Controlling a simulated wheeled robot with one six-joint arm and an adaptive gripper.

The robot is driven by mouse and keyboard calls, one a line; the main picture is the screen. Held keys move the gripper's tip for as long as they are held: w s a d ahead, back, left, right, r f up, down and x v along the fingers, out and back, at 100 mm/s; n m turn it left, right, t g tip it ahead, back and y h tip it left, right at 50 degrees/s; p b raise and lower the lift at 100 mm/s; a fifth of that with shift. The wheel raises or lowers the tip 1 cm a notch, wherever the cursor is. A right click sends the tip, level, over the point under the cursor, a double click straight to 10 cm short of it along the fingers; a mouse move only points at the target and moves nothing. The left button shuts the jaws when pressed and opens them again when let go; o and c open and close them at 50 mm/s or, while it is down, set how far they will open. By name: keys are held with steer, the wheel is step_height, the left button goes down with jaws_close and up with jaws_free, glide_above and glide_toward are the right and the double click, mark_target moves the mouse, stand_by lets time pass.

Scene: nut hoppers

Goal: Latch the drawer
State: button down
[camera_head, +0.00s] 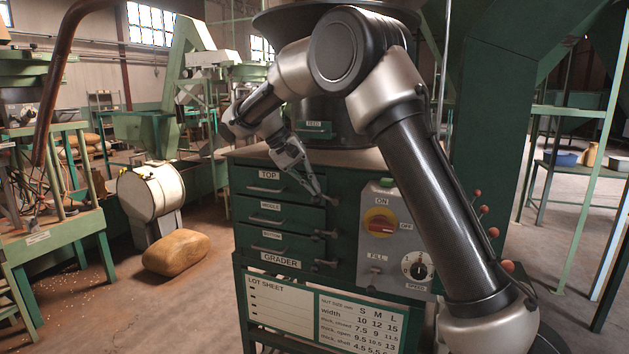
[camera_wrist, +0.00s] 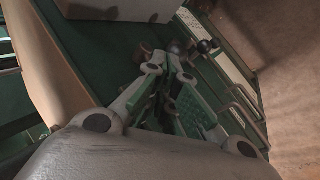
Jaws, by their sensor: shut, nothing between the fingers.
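The green grader cabinet (camera_head: 345,215) has three drawers: the top drawer (camera_head: 285,187), the middle drawer (camera_head: 280,213) and the bottom drawer (camera_head: 275,243). All three look flush or nearly so; small gaps cannot be told. Dark latches sit at the drawers' right ends, including the middle latch (camera_head: 328,233) and the bottom latch (camera_head: 325,264). My gripper (camera_head: 319,195) is shut and empty at the right end of the top drawer, where it partly hides the top latch. In the wrist view, my fingertips (camera_wrist: 163,65) are close beside dark round knobs (camera_wrist: 207,46); contact cannot be told.
The control panel (camera_head: 385,235) with its red switch and dial stands just right of the latches. The lot sheet board (camera_head: 320,315) is below the drawers. A brown sack (camera_head: 175,252) lies on the floor to the left. The floor in front of it is open.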

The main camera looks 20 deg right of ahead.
steer(key=shift+w+a+f, duration=0.25)
steer(key=shift+a+f, duration=0.05)
steer(key=shift+f, duration=0.25)
steer(key=shift+w+a+f, duration=0.2)
steer(key=shift+a+f, duration=0.05)
steer(key=shift+f, duration=0.3)
steer(key=shift+f, duration=0.1)
